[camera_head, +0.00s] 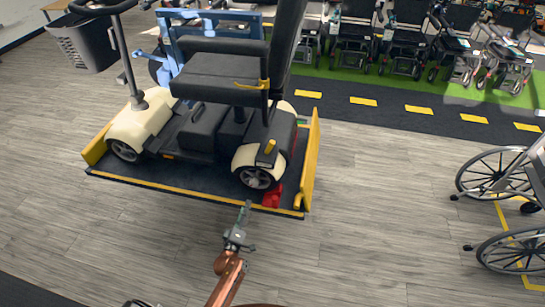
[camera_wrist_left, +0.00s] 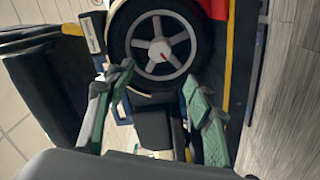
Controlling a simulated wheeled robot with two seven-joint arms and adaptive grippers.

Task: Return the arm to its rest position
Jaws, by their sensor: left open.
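My left gripper (camera_head: 241,222) is in front of the platform edge in the head view, below the scooter's rear wheel. In the left wrist view its two green-padded fingers (camera_wrist_left: 160,105) are apart with nothing held between them. The arm's copper-coloured link comes up from the bottom of the head view. A cream and black mobility scooter (camera_head: 206,82) stands on a dark platform (camera_head: 180,175) with yellow edges. Its wheel (camera_wrist_left: 160,45) fills the top of the wrist view, beyond the fingertips. A red block (camera_head: 272,195) sits beside the rear wheel. My right gripper does not show.
A wheelchair (camera_head: 510,180) stands at the right edge. Several walkers and wheelchairs (camera_head: 405,50) line the green strip at the back. A dark floor lane with yellow dashes (camera_head: 420,109) runs before them. The wood floor (camera_head: 380,210) between platform and wheelchair is clear.

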